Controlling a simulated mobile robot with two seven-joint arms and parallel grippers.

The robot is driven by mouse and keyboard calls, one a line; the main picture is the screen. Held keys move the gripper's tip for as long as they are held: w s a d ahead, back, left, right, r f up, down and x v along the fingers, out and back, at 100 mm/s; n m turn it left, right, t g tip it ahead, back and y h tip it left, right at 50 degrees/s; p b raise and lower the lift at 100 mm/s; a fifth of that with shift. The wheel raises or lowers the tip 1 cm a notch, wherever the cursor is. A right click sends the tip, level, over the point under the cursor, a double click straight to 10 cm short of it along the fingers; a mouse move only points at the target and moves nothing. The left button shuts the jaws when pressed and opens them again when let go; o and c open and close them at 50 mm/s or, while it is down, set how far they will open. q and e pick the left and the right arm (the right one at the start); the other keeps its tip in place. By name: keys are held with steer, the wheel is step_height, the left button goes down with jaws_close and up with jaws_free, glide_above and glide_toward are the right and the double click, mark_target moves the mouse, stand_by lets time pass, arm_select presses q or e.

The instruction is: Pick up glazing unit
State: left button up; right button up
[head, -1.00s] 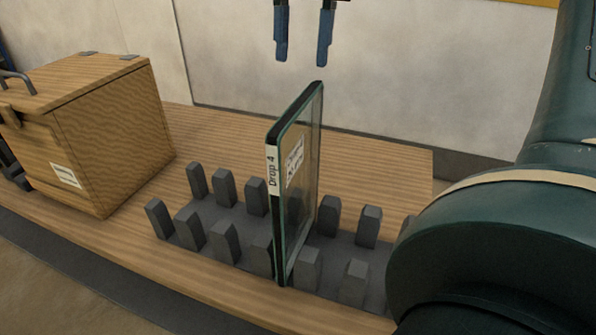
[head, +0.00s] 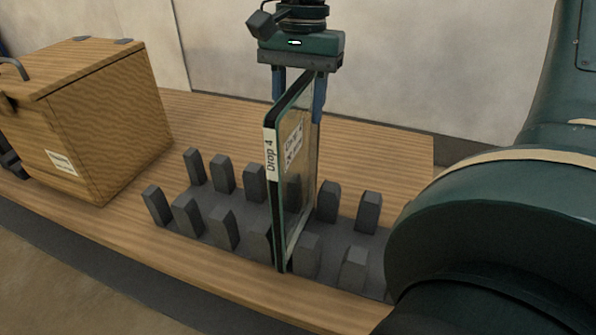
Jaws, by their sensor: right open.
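The glazing unit (head: 293,175) is a glass pane with a dark edge and a label reading "Drop 4". It stands upright in a dark rack (head: 225,235) of grey pegs on the wooden table. My right gripper (head: 298,112) points down over the top of the pane, its blue fingers apart, one at each side of the upper edge. The left finger is partly hidden behind the pane's edge. I cannot tell whether the fingers touch the glass. My left gripper is not in view.
A wooden box (head: 110,125) with a handle stands on the table (head: 400,160) at the left. A pale wall (head: 420,70) rises behind. My own dark green arm fills the right side. The table between box and rack is clear.

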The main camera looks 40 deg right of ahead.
steer(key=shift+a+f, duration=0.1)
steer(key=shift+f, duration=0.75)
steer(key=shift+c, duration=0.3)
jaws_close()
stand_by(0.4)
steer(key=shift+w+r, duration=0.1)
steer(key=shift+r, duration=0.1)
